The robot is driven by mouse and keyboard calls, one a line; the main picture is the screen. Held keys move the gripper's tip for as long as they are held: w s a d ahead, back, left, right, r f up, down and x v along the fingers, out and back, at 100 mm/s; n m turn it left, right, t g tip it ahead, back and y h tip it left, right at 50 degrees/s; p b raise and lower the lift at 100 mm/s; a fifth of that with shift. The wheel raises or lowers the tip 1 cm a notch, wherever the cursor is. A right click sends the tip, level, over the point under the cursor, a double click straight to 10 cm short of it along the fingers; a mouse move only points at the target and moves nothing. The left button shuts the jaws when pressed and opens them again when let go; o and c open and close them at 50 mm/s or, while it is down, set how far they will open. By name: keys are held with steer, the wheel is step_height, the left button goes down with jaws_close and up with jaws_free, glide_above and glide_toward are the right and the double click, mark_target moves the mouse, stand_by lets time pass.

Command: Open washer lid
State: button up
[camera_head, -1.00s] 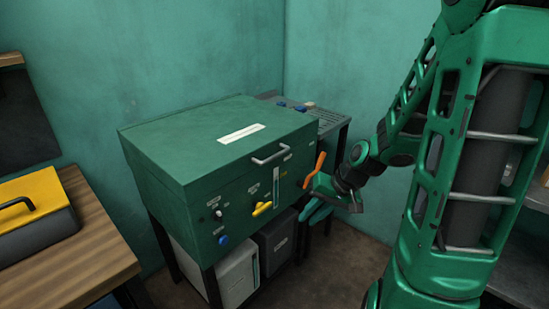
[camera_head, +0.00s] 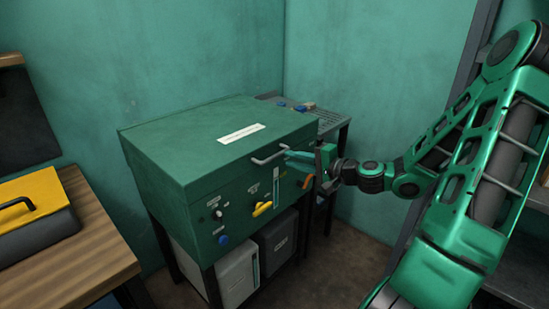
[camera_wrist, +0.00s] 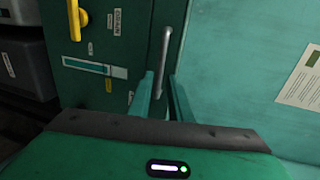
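The washer is a green box on a dark stand, with its flat lid (camera_head: 215,140) shut. A grey bar handle (camera_head: 268,158) sits on the lid's front edge. My gripper (camera_head: 289,155) is at the right end of this handle, reaching in from the right. In the wrist view the handle (camera_wrist: 165,50) runs up between the two green fingertips (camera_wrist: 162,85). The fingers are apart, with a gap at each side of the bar. I cannot tell whether either finger touches it.
The washer's front has a yellow lever (camera_head: 262,208), a blue knob (camera_head: 224,239) and an orange lever (camera_head: 307,182) just below my gripper. A wooden table (camera_head: 95,225) with a yellow-and-black case (camera_head: 35,205) stands at the left. Walls close in behind.

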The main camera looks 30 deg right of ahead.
mark_target(276, 156)
steer(key=x, duration=0.8)
steer(key=shift+c, duration=0.6)
jaws_close()
